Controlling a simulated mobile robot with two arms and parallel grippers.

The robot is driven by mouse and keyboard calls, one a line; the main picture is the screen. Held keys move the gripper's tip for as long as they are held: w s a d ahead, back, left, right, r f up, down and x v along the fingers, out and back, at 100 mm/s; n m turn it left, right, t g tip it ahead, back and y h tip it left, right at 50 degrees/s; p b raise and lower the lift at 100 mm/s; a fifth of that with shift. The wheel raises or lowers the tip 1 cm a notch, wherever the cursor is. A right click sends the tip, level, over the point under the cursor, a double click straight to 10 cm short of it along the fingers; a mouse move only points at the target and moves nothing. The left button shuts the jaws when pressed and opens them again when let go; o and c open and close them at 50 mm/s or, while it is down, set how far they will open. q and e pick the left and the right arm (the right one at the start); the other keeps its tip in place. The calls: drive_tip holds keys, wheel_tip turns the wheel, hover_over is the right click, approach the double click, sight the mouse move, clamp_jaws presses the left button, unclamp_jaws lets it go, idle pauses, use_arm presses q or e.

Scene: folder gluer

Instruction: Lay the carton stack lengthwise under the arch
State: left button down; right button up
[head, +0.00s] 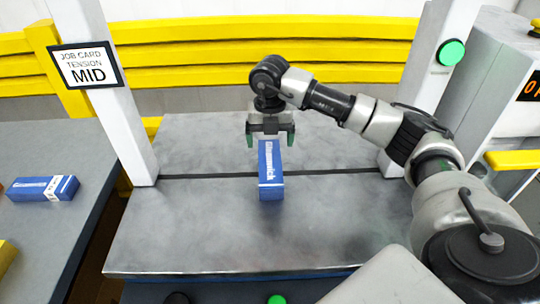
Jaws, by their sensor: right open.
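A blue carton stack (270,172) with white lettering lies on the grey metal table (180,245), its long side running away from me. It lies across the dark slot line, between the two white posts of the arch, the left post (115,110) and the right post (425,85). My right gripper (270,138) is open at the far end of the stack, its green-tipped fingers apart. I cannot tell whether they touch the carton. My left gripper is not in view.
Another blue carton (42,189) lies on the side table (45,145) at left, near a yellow object (6,254). A sign (85,65) reads "JOB CARD TENSION MID". Yellow rails (250,50) stand behind. A green button (451,52) is on the right post. The table's front left is clear.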

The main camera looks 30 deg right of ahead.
drive_tip(key=shift+r, duration=1.8)
drive_tip(key=shift+a, duration=0.1)
